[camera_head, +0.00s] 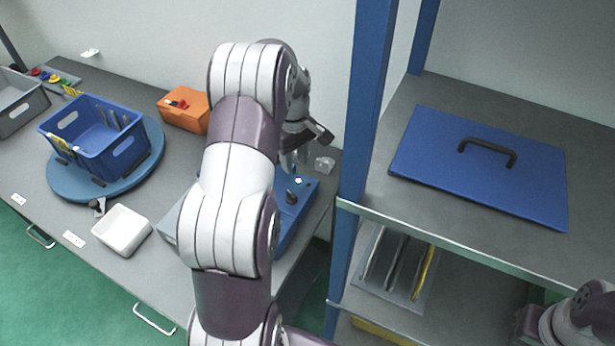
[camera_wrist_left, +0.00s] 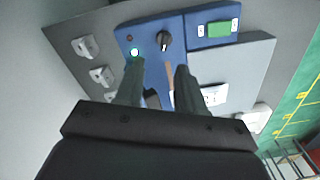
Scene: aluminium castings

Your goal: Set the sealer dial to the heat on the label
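The blue sealer (camera_head: 288,226) stands at the right end of the bench, partly hidden behind my left arm. Its dark dial (camera_head: 291,197) shows below a lit lamp (camera_head: 298,181). In the left wrist view the dial (camera_wrist_left: 164,41) sits on the blue panel, right of the glowing green lamp (camera_wrist_left: 134,52). A white piece with dark marks (camera_wrist_left: 214,95), possibly a label, is too small to read. My left gripper (camera_head: 296,162) is just above the panel. Its fingers (camera_wrist_left: 157,76) are apart and empty, short of the dial. My right arm shows at the lower right; its fingers are not visible.
A blue crate (camera_head: 118,158) stands on a round blue turntable (camera_head: 153,168). A white tray (camera_head: 122,230) and an orange box (camera_head: 184,108) are on the bench. A blue post (camera_head: 365,100) and a shelf with a blue lid (camera_head: 540,190) stand right of the sealer.

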